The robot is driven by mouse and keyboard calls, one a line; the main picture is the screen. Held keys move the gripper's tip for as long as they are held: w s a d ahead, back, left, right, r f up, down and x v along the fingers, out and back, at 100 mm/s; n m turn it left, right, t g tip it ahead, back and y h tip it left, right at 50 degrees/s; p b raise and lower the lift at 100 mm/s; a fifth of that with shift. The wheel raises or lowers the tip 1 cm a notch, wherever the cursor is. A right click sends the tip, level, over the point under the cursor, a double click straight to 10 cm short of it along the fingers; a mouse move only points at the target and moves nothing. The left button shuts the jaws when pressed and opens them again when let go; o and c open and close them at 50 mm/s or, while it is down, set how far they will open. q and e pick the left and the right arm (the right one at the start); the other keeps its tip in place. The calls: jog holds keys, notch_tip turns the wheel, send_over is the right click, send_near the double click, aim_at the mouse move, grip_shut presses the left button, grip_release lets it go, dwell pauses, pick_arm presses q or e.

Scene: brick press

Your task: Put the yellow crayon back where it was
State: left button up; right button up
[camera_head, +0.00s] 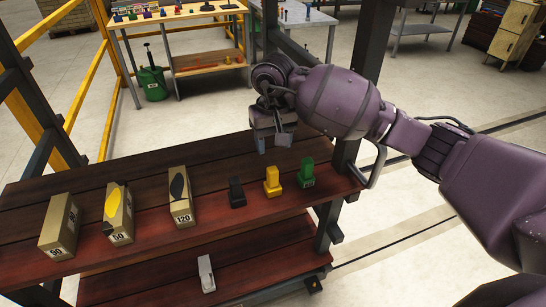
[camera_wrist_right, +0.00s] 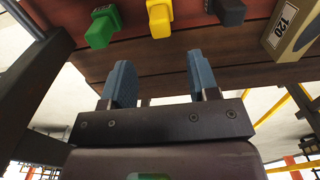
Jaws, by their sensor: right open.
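A short, blocky yellow piece (camera_head: 272,182), which I take for the yellow crayon, stands on the wooden bench between a black piece (camera_head: 236,192) and a green piece (camera_head: 306,174). In the right wrist view the yellow piece (camera_wrist_right: 159,18) shows at the top, beyond and between the fingertips. My right gripper (camera_head: 272,140) is open and empty (camera_wrist_right: 158,72), over the bench's far edge and apart from the yellow piece. My left gripper is out of view.
Three boxes stand on the bench's left half: one marked 90 (camera_head: 60,228), one marked 50 with a yellow oval (camera_head: 119,215), and one marked 120 with a dark oval (camera_head: 180,200). A pale object (camera_head: 206,273) lies on the lower shelf. A dark post rises behind the bench at right.

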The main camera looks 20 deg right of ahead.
jog(key=s+a+f+m+g+y, duration=0.2)
jog(key=s+a+f+m+y, duration=0.1)
jog(key=s+a+m+y, duration=1.15)
jog(key=w+d+f+n+t+h, duration=0.1)
jog(key=d+f+n+t+h, duration=0.15)
jog(key=d+n+t, duration=0.6)
jog(key=d+f+n+t+h, duration=0.2)
jog(key=f+n+t, duration=0.25)
jog(key=n, duration=0.85)
jog(key=w+d+f+n+t+h, duration=0.1)
jog(key=d+f+n+t+h, duration=0.15)
jog(key=d+n+t, duration=0.6)
jog(key=s+d+f+m+g+h, duration=0.3)
jog(key=s+f+m+g+h, duration=0.1)
jog(key=s+f+m, duration=0.3)
jog(key=s+d+f+m+g+h, duration=0.3)
jog(key=s+f+m+g, duration=0.1)
jog(key=s+f+m, duration=0.3)
jog(key=shift+s+f+m+h, duration=0.2)
jog(key=shift+m+h, duration=0.15)
jog(key=shift+m, duration=0.2)
